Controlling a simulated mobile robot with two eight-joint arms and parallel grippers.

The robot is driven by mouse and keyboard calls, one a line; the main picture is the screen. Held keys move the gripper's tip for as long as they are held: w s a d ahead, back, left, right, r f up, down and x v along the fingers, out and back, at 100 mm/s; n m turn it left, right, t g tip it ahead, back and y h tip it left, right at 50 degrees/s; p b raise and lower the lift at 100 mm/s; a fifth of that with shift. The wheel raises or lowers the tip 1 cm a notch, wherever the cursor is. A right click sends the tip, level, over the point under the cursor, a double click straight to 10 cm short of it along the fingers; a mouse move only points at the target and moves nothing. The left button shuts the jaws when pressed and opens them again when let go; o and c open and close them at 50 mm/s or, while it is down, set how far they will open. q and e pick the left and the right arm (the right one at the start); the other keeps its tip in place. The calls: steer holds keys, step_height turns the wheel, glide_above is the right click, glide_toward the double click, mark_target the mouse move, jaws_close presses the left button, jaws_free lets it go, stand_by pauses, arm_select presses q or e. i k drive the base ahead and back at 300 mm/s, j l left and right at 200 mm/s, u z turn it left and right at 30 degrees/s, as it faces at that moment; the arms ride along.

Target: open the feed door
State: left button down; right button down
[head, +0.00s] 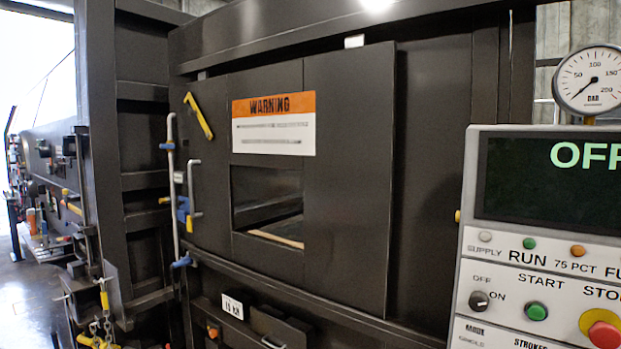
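The feed door appears to be the dark panel (345,200) in the front of the black compactor. Next to it, a section carries an orange and white WARNING label (273,135). Below the label is a dark rectangular opening (267,195), with a light strip along its lower edge. To the left are a yellow lever (198,115), tilted, and a grey upright bar (172,200) with blue brackets. A shorter grey handle (191,185) with a yellow end stands beside the bar. I cannot tell which of these belongs to the door. Neither of my grippers is in view.
A control panel (545,255) with a screen reading "OFF", cut off at the edge, fills the right side. A round pressure gauge (589,80) stands above it. At the lower left hang chains (103,328) near a yellow-handled fitting. Open floor (20,300) shows at the far left.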

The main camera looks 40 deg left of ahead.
mark_target(348, 122)
steer(key=u, duration=1.55)
steer(key=i+j, duration=0.45)
steer(key=i+j+u, duration=0.1)
steer(key=i+j, duration=0.35)
steer(key=i, duration=0.25)
steer(key=i+j, duration=0.4)
steer(key=i, duration=0.15)
